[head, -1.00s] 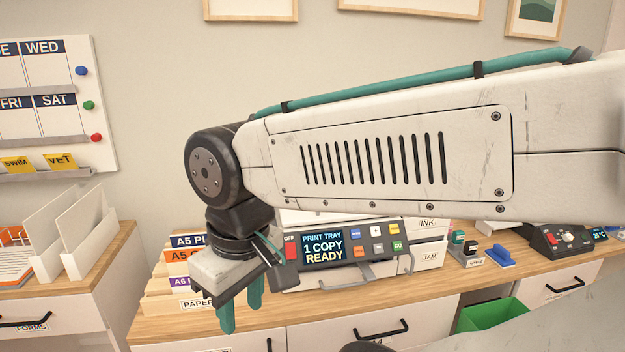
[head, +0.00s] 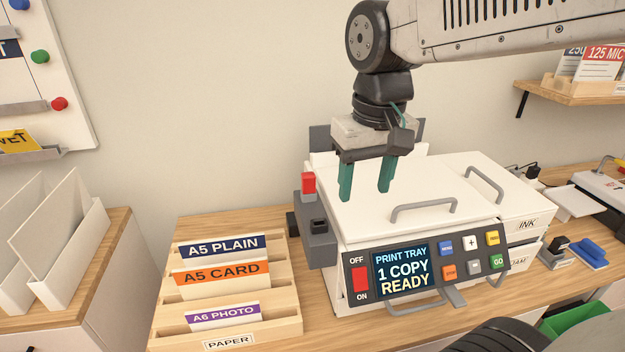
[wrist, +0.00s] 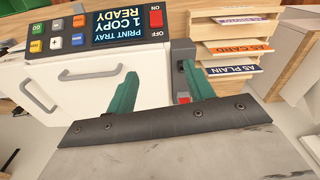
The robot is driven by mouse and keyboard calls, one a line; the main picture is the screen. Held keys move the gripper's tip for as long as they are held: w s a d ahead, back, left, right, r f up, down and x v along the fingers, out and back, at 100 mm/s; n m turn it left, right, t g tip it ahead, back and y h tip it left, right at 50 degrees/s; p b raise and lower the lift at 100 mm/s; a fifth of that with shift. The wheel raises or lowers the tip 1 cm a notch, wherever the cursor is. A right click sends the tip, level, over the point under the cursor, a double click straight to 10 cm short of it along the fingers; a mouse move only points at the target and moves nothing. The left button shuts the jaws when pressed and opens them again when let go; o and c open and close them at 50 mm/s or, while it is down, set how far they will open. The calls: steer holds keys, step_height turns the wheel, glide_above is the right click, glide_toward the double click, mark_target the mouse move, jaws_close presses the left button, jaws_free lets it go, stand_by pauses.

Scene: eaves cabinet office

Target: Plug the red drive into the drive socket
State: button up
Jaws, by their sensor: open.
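The red drive (head: 308,182) stands upright at the back of a grey block on the printer's left side. A small part of the red drive (wrist: 184,100) shows beside the right finger in the wrist view. The drive socket (head: 319,226), a dark opening in the grey block, is in front of the drive; it seems to be the dark slot (wrist: 181,66) in the wrist view. My gripper (head: 365,195) points down with its teal fingers apart and nothing between them. It is above the printer's white lid, to the right of the drive and apart from it.
The white printer (head: 425,235) has a lit panel reading "1 COPY READY" and grey handles on top. A wooden paper rack (head: 290,325) stands to its left. White folders (head: 85,235) stand at far left. A wall shelf (head: 575,92) hangs at the right.

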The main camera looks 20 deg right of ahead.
steer(key=w, duration=0.9)
steer(key=m, duration=0.1)
glide_above(308, 173)
steer(key=s, duration=0.1)
steer(key=shift+d+f+g, duration=0.1)
steer(key=shift+f+g, duration=0.3)
steer(key=shift+f, duration=0.4)
steer(key=shift+w+f+m, duration=0.2)
steer(key=shift+f+m, duration=0.05)
steer(key=shift+m, duration=0.05)
steer(key=f, duration=0.7)
steer(key=shift+w+f, duration=0.2)
steer(key=c, duration=1)
